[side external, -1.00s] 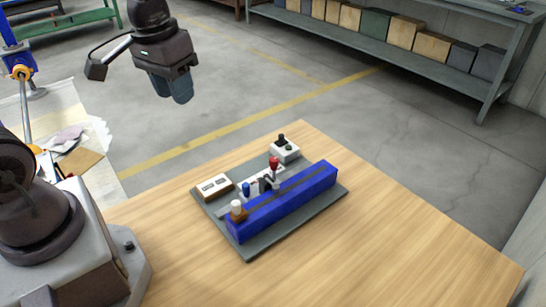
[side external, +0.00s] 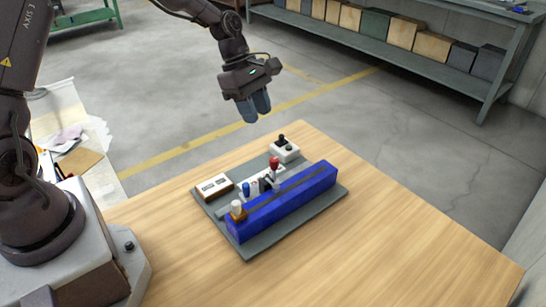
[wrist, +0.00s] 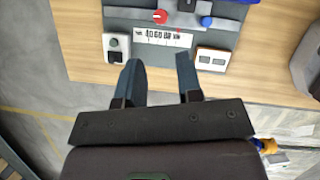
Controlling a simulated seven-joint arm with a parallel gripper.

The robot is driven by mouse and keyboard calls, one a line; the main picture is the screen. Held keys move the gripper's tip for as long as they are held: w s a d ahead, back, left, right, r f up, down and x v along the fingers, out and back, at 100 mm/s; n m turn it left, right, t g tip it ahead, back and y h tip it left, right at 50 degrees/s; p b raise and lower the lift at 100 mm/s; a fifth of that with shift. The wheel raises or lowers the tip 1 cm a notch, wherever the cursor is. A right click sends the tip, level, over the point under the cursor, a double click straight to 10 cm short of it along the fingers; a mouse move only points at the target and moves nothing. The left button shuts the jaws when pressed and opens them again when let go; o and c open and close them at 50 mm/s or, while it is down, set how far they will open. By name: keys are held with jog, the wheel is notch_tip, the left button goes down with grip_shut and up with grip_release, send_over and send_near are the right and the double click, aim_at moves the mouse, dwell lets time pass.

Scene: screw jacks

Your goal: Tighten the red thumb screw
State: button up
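The red thumb screw (side external: 274,163) stands upright near the middle of the grey base plate (side external: 262,245), behind the long blue bar (side external: 290,200). In the wrist view its red top (wrist: 160,17) is near the upper edge, beyond my fingertips. A blue knob (side external: 246,188) is left of it; it also shows in the wrist view (wrist: 206,21). My gripper (side external: 254,112) hangs in the air above and behind the fixture, clear of the screw. In the wrist view my gripper (wrist: 158,60) has its two fingers apart with nothing between them.
A white box with a dark knob (side external: 285,149) stands at the plate's back corner. A white panel with two windows (side external: 213,187) is at the left. The wooden table (side external: 400,240) is clear to the right.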

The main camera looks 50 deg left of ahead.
aim_at(273, 158)
jog(key=x, duration=1.2)
grip_shut()
